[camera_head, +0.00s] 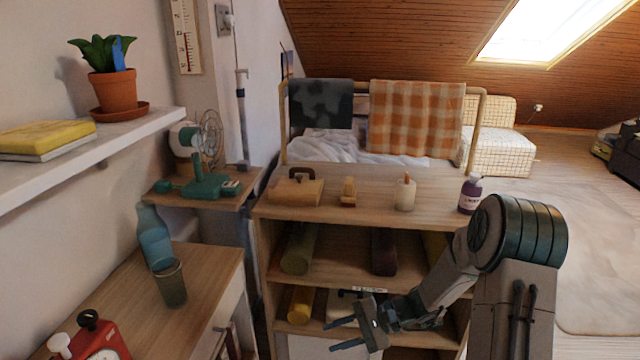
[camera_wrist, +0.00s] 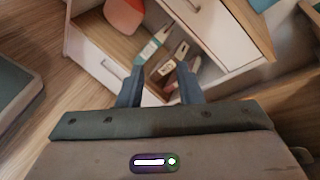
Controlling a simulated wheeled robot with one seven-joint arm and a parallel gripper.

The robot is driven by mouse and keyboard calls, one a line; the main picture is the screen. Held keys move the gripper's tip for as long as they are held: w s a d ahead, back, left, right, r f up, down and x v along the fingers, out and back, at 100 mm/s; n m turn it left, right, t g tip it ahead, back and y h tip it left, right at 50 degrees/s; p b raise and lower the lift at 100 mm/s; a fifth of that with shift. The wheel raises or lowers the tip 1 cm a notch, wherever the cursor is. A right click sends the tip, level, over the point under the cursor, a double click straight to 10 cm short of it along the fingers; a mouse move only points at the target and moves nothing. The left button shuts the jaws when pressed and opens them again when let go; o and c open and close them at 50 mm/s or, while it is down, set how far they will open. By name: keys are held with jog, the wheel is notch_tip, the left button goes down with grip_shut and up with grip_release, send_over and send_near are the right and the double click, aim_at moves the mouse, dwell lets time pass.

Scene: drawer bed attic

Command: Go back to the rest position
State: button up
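My gripper (camera_head: 336,336) is in front of the shelf unit, low in the head view, with its two blue fingers pointing left. The fingers are spread apart and nothing is between them. In the wrist view my gripper (camera_wrist: 158,88) shows the same two fingers apart, with an open drawer (camera_wrist: 98,64) beyond them. The drawer holds several small items, among them a teal and white one (camera_wrist: 153,46). My arm reaches in from the lower right of the head view.
The shelf unit (camera_head: 360,222) carries a candle (camera_head: 405,193) and a dark bottle (camera_head: 470,195) on top. At left, a cabinet (camera_head: 120,300) holds a blue bottle (camera_head: 154,238), a cup (camera_head: 171,284) and a red clock (camera_head: 95,342). Open floor (camera_head: 585,230) lies at right.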

jog(key=s+d+r+n+t+h+p, duration=0.1)
jog(key=s+d+r+n+h+p, duration=0.2)
jog(key=s+r, duration=0.3)
jog(key=s+d+r+n+t+h+p, duration=0.1)
jog(key=s+d+r+h+p, duration=0.3)
jog(key=r, duration=1)
jog(key=s+d+r+n+t+h+p, duration=0.1)
jog(key=s+d+r+n+h+p, duration=0.3)
jog(key=r, duration=0.6)
jog(key=s+h+p, duration=0.2)
jog(key=s+p, duration=0.1)
jog(key=s, duration=0.1)
jog(key=shift+s+r+n+t, duration=0.3)
jog(key=shift+r+t, duration=0.1)
